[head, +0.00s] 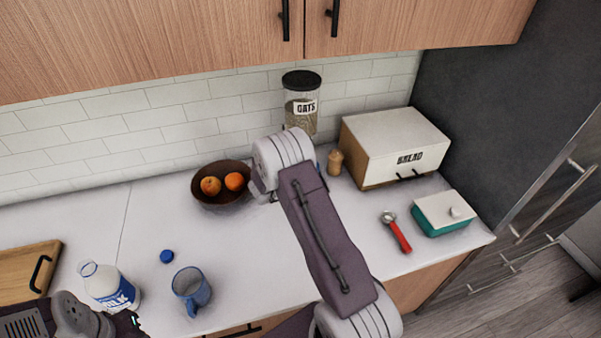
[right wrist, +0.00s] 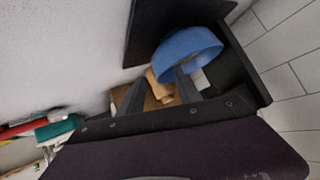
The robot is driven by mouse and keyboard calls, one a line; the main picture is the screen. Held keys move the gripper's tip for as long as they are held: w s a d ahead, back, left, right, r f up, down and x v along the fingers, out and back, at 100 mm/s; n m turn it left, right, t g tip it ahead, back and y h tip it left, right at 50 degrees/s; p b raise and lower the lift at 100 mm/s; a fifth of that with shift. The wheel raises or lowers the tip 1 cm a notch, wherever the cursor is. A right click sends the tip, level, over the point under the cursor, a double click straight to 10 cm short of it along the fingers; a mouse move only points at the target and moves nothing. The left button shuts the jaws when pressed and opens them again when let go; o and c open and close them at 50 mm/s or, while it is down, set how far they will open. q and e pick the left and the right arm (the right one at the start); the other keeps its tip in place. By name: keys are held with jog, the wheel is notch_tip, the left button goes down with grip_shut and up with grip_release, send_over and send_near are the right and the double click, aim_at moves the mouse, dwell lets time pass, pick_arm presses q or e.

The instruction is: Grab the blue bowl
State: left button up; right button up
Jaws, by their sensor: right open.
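In the right wrist view a blue bowl (right wrist: 190,52) shows beyond the fingers of my right gripper (right wrist: 160,74). It is tipped in this picture, with its opening facing lower right. One finger overlaps the lower edge of the bowl; I cannot tell whether they touch. My right gripper is open.
A fruit bowl (head: 224,202) with oranges, an oats jar (head: 301,108), a bread box (head: 395,146) and a teal butter dish (head: 440,217) stand on the counter. A red-handled tool (head: 399,235), a blue mug (head: 191,290) and a milk bottle (head: 108,287) are nearer the front.

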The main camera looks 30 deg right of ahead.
jog(key=d, duration=0.1)
jog(key=d+f, duration=0.2)
jog(key=d, duration=0.1)
jog(key=shift+w+f+p, duration=0.2)
jog(key=shift+w+p, duration=0.05)
jog(key=shift+p, duration=0.1)
jog(key=shift+w+d+f, duration=0.15)
jog(key=shift+w+f, duration=0.15)
jog(key=shift+w, duration=0.1)
jog(key=shift+s+r, duration=0.1)
grip_shut()
dwell(0.5)
